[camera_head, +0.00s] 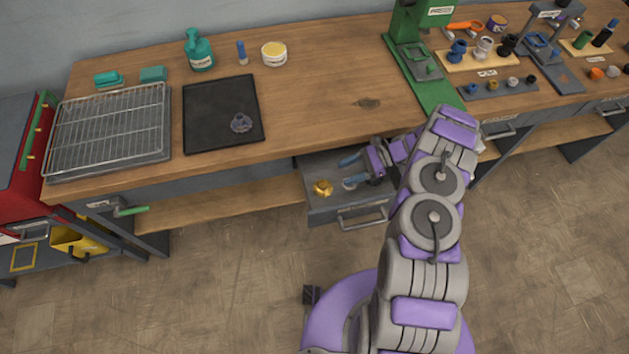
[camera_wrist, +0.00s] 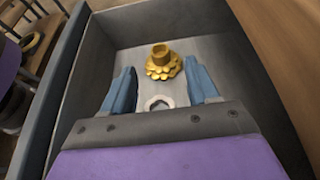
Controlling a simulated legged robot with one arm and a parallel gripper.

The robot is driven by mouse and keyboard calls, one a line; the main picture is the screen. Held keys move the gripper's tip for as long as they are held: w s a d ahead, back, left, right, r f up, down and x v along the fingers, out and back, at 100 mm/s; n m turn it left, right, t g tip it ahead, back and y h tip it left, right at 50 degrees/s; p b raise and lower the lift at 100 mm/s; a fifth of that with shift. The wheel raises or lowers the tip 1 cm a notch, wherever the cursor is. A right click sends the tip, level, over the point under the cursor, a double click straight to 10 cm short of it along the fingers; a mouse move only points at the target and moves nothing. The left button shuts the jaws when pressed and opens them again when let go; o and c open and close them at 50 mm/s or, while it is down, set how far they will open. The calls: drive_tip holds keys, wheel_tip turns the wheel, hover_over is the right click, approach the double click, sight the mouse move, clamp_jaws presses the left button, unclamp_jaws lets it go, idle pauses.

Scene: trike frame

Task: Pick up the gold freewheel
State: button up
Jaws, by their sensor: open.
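The gold freewheel (camera_wrist: 163,64) sits upright on the bottom of an open drawer (camera_wrist: 107,27), in the upper middle of the wrist view. In the head view the freewheel (camera_head: 322,188) lies in the left part of the pulled-out drawer (camera_head: 318,208). A pale metal ring (camera_wrist: 158,103) lies on the drawer floor between the fingers, nearer to my palm. In the head view my gripper (camera_head: 350,172) reaches in from the right.
The drawer walls stand close around my gripper, and the wooden bench top (camera_head: 330,110) overhangs behind. On the bench are a black tray (camera_head: 205,105) with a dark sprocket-like part (camera_head: 241,122), a wire rack (camera_head: 110,125) and a green press (camera_head: 405,40). The floor in front is clear.

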sight(319, 185)
drive_tip(key=shift+d+f, duration=0.4)
drive_tip(key=shift+s+a+f, duration=0.15)
drive_tip(key=shift+s+a, duration=0.05)
drive_tip(key=shift+a, duration=0.1)
drive_tip(key=x, duration=0.3)
drive_tip(key=b+x, duration=0.1)
drive_tip(key=x, duration=0.2)
drive_tip(key=b+x, duration=0.1)
drive_tip(key=x, duration=0.2)
drive_tip(key=shift+a, duration=0.3)
drive_tip(key=shift+s+a+f, duration=0.1)
drive_tip(key=shift+s+a, duration=0.2)
drive_tip(key=shift+a, duration=0.2)
drive_tip(key=shift+a+f, duration=0.1)
drive_tip(key=shift+a, duration=0.3)
drive_tip(key=shift+w+a, duration=0.1)
drive_tip(key=shift+a, duration=0.1)
drive_tip(key=c, duration=0.3)
drive_tip(key=shift+d, duration=0.45)
drive_tip(key=c, duration=0.6)
drive_tip(key=shift+a, duration=0.1)
clamp_jaws()
